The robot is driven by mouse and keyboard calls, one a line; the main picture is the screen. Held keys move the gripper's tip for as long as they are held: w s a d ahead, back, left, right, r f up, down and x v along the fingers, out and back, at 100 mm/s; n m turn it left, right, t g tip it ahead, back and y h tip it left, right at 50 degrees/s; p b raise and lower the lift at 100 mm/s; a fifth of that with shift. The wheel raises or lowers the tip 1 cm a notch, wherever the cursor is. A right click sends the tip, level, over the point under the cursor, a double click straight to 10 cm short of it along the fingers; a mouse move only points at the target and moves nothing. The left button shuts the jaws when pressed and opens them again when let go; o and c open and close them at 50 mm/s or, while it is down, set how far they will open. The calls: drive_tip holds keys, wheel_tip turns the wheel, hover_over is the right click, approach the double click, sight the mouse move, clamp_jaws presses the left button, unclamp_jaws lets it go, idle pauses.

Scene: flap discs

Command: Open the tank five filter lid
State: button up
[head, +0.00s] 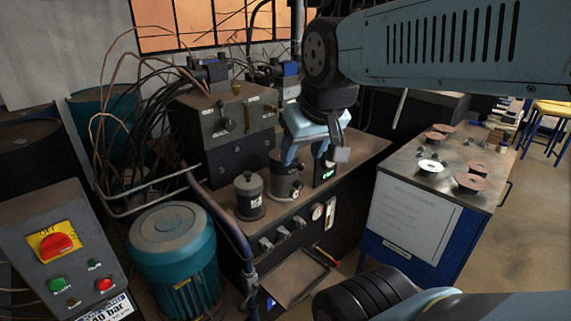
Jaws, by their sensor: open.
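Two dark grey cylindrical filter housings stand on the bench top of the hydraulic unit in the head view. The nearer filter housing (250,202) has a domed lid (248,182) with a small knob, seated on top, and a white label too small to read surely. The second filter housing (284,184) stands behind it to the right; its top is partly hidden by my gripper. I cannot tell which one is tank five. My gripper (316,156) is open and empty, pointing down above and slightly right of the second housing.
A valve block (222,118) with cables stands behind the housings. A green-lit display (326,172) is just right of the second housing, close under my gripper. A teal motor (172,240) and a control box (60,255) are at left. A cart (415,200) with flap discs stands right.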

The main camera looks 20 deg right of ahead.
drive_tip(key=w+d+f+n+t+h, duration=0.1)
drive_tip(key=w+d+f+n+t, duration=0.2)
drive_tip(key=w+d, duration=0.8)
drive_tip(key=w+d+f+n+t+h, duration=0.1)
drive_tip(key=w+d+f+t, duration=0.25)
drive_tip(key=w+d, duration=0.8)
drive_tip(key=n+t+y, duration=0.3)
drive_tip(key=n+y, duration=0.1)
drive_tip(key=y, duration=0.7)
approach(301, 166)
drive_tip(key=x, duration=0.3)
drive_tip(key=f+x, duration=0.1)
drive_tip(key=x, duration=0.3)
drive_tip(key=d+x, duration=0.1)
drive_tip(key=x, duration=0.2)
drive_tip(key=shift+w+a+f, duration=0.15)
drive_tip(key=shift+w+a, duration=0.1)
drive_tip(key=shift+w, duration=0.3)
clamp_jaws()
